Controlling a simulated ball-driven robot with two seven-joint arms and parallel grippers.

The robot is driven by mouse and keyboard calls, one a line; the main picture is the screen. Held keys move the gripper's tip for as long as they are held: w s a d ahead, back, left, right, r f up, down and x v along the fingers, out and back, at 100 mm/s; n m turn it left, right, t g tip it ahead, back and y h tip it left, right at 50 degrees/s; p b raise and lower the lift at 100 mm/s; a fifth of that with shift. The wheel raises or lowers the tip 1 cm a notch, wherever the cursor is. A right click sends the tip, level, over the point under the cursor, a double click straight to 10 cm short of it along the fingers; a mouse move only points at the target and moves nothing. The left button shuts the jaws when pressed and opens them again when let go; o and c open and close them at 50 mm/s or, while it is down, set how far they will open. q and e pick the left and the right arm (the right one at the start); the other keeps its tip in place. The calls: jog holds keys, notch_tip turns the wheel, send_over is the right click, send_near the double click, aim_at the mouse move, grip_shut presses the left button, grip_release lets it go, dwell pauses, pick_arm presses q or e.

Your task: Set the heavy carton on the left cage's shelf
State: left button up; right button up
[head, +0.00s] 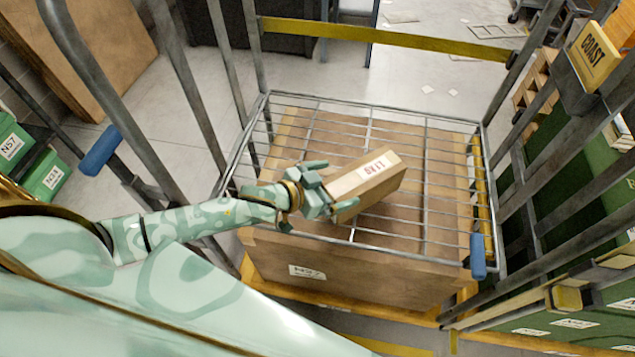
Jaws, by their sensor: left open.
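My right gripper is not in view.
A large brown carton (330,265) fills the cage beneath the shelf. Tall grey bars with blue grips (100,150) flank the shelf, and a yellow bar (390,36) crosses behind. A COAST sign (594,55) hangs at right. Green bins (45,172) stand at left. The shelf around the carton is bare.

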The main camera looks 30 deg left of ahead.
pick_arm(q)
jog(key=p+v, duration=0.1)
jog(key=v, duration=0.4)
jog(key=shift+s+a+r, duration=0.15)
jog(key=shift+s+a, duration=0.05)
jog(key=shift+s, duration=0.15)
